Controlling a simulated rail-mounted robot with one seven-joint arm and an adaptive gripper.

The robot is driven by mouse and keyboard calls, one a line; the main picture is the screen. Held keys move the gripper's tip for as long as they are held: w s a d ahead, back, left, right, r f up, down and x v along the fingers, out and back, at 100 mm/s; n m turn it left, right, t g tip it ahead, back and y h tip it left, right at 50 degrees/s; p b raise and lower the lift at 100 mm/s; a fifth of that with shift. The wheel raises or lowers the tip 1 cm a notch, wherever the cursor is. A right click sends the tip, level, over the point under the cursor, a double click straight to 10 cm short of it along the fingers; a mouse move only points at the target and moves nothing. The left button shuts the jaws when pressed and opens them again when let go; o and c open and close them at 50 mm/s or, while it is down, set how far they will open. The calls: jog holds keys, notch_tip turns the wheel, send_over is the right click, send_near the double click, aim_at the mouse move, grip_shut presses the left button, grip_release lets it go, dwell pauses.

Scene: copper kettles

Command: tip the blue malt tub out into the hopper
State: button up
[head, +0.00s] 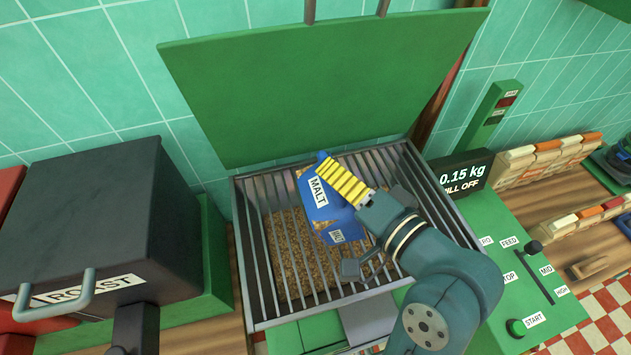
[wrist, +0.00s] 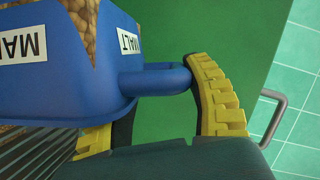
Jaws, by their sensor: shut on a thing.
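The blue malt tub (head: 319,206) hangs tilted over the barred top of the hopper (head: 238,230). My gripper (head: 335,172) is shut on the tub's blue handle, which shows between the yellow fingers (wrist: 165,85) in the wrist view. The tub (wrist: 70,95) fills the left of that view, with two MALT labels and pale grain showing between its walls. Grain (head: 290,255) also lies below the bars in the hopper. The tub and my arm hide part of the bars. I cannot tell whether the tub touches them or whether grain is falling.
The green hopper lid (head: 320,85) stands open behind. A black ROAST box (head: 95,225) with a handle is at left. At right are a display (head: 460,178) reading 0.15 kg, partly covered, and a green control panel (head: 490,265) with a slider and START knob.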

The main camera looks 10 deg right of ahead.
jog(key=d+f+m+t+y, duration=0.1)
jog(key=d+f+m, duration=0.1)
jog(key=d+m, duration=0.3)
jog(key=shift+w+d+f+t+p, duration=0.3)
jog(key=shift+w+d+p, duration=0.1)
jog(key=shift+d, duration=0.95)
dwell(2.5)
jog(key=a+r+n+p, duration=0.1)
jog(key=a, duration=0.2)
jog(key=a+r+n+g+h+p, duration=0.1)
jog(key=a+n+p, duration=0.1)
jog(key=s+a+r+n+p, duration=0.1)
jog(key=a+n, duration=0.1)
jog(key=a, duration=0.1)
jog(key=shift+a+r+g+h, duration=0.25)
jog(key=shift+a+g+h, duration=0.05)
jog(key=shift+g, duration=0.1)
jog(key=s+a+f+n+h+b, duration=0.1)
jog(key=a+f+n+h+b, duration=0.1)
jog(key=a+f+n+h, duration=0.4)
jog(key=shift+a+f+n+g+b, duration=0.5)
jog(key=shift+a+n, duration=0.7)
jog(key=shift+n, duration=0.9)
jog(key=shift+f, duration=0.1)
